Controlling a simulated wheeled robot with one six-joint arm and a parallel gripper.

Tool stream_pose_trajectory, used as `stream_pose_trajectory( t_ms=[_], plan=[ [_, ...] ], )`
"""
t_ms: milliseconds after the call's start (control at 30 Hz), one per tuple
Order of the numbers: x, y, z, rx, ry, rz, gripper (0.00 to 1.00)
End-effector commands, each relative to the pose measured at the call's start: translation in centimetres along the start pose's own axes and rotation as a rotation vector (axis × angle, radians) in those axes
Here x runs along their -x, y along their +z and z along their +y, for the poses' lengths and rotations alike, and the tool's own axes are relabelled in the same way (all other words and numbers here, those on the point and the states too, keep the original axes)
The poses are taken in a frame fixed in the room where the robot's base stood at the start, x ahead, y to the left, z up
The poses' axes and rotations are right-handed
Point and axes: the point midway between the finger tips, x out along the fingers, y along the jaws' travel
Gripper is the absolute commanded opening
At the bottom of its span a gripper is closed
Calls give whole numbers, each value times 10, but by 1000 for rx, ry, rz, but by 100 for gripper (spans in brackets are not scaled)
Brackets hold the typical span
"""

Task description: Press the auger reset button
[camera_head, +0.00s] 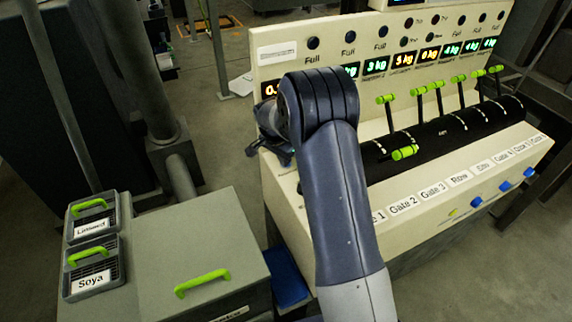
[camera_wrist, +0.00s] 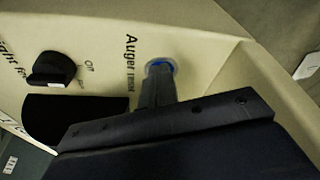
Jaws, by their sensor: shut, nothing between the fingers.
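The auger reset button shows in the wrist view as a blue round button (camera_wrist: 161,66) on the cream panel, beside the printed "Auger reset" label (camera_wrist: 131,62), which is partly covered. My gripper (camera_wrist: 158,80) is shut and empty, with its dark fingertips over the button and hiding most of it. Only a blue rim shows around the tips. I cannot tell whether the button is pushed in. In the head view my gripper (camera_head: 272,140) is at the left end of the cream console, partly behind my arm, and the button is hidden.
A black Off knob (camera_wrist: 54,70) and a dark opening (camera_wrist: 75,117) are near the button. The cream console (camera_head: 420,190) carries green-handled levers (camera_head: 437,88) and blue buttons (camera_head: 477,202). A grey cabinet (camera_head: 190,240) with a green handle stands at the lower left.

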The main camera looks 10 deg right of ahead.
Motion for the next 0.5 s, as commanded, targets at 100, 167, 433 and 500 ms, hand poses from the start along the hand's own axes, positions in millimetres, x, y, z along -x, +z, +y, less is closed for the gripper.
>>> stream_pose_trajectory(
  t_ms=[100, 167, 433, 500],
  plan=[
    [0, 0, 0, 0, 1, -1, 0],
    [0, 1, 0, 0, 1, -1, 0],
    [15, 26, 0, 2, 0, -1, 0],
    [17, 28, 0, 0, 1, -1, 0]
  ],
)
